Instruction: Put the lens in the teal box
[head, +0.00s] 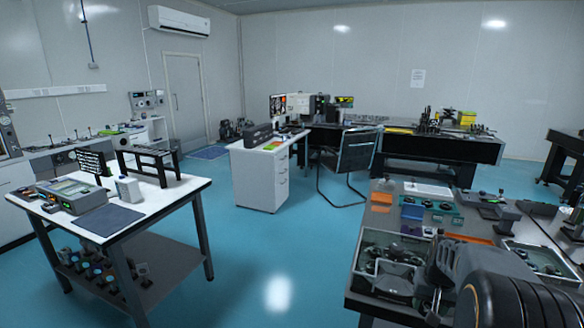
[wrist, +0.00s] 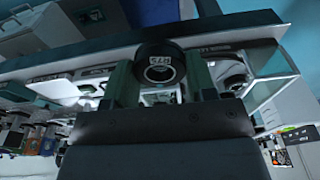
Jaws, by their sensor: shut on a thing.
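The lens, a black ring with pale markings around its glass (wrist: 160,70), sits between the two greenish fingers of my gripper (wrist: 160,84) in the wrist view. My gripper is shut on it. In the head view my arm reaches in at the lower right, over the near edge of the right table; the lens cannot be made out there. A low teal box-like thing (head: 442,211) stands farther back on that table, among small parts. It is too small to tell what it holds.
The right table holds clear-walled trays (head: 368,285) near my gripper and at right (head: 540,245), an orange tray (head: 381,199) and a blue block (head: 412,212). A white-topped table (head: 160,196) stands at left, with open blue floor (head: 275,255) between.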

